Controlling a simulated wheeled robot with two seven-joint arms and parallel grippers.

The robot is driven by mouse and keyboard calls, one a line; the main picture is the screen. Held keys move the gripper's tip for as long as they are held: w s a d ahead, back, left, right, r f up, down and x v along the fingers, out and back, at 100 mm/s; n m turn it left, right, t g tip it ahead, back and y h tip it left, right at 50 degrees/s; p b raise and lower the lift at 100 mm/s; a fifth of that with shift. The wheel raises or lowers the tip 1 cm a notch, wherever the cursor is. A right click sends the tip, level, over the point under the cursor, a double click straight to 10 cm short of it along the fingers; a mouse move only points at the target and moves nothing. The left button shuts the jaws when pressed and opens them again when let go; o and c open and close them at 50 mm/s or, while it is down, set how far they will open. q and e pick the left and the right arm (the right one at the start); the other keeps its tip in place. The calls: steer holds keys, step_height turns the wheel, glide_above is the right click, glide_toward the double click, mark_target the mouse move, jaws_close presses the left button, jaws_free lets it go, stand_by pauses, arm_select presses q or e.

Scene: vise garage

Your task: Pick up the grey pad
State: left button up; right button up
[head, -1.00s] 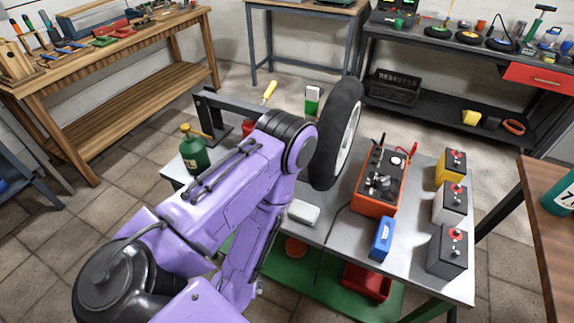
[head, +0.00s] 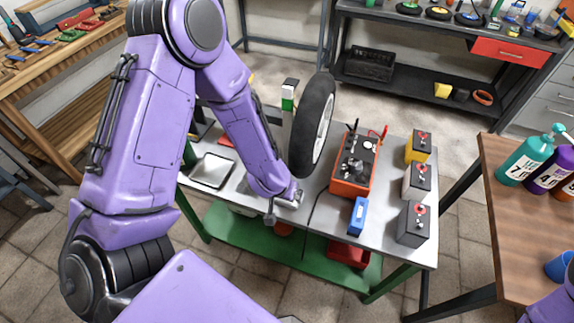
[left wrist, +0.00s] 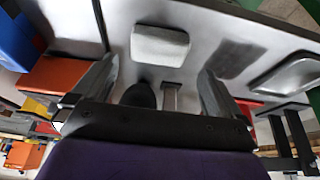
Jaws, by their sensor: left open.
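The grey pad (left wrist: 160,46) is a light, rounded block lying flat on the grey metal bench top (left wrist: 215,25), seen in the left wrist view. My left gripper (left wrist: 155,88) is open, with one finger on each side of the picture and the pad beyond the fingertips, between their lines. Nothing is held between the fingers. In the head view my left gripper (head: 284,206) is low over the bench near its front edge, and the arm and hand hide the pad. My right gripper is not in view.
A wheel with a black tyre (head: 314,125) stands upright just behind my left gripper. An orange-red battery charger (head: 355,165), a blue box (head: 358,215) and several small batteries (head: 413,224) are to the right. A shallow metal tray (head: 212,171) lies to the left.

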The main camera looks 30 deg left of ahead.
arm_select(q)
steer(key=x, duration=0.6)
steer(key=shift+w+r+p, duration=0.15)
steer(key=shift+w+p, duration=0.25)
steer(key=shift+w+a+f, duration=0.1)
steer(key=shift+w+f, duration=0.1)
steer(key=shift+f, duration=0.1)
steer(key=shift+r, duration=0.1)
steer(key=c, duration=0.8)
steer(key=shift+o, duration=0.2)
steer(key=shift+r, duration=0.1)
steer(key=shift+s+r, duration=0.1)
steer(key=shift+r, duration=0.55)
steer(key=s+d, duration=0.4)
steer(key=s, duration=1.3)
steer(key=shift+s+d+p, duration=0.15)
steer(key=shift+s+p, duration=0.1)
steer(key=shift+p, duration=0.05)
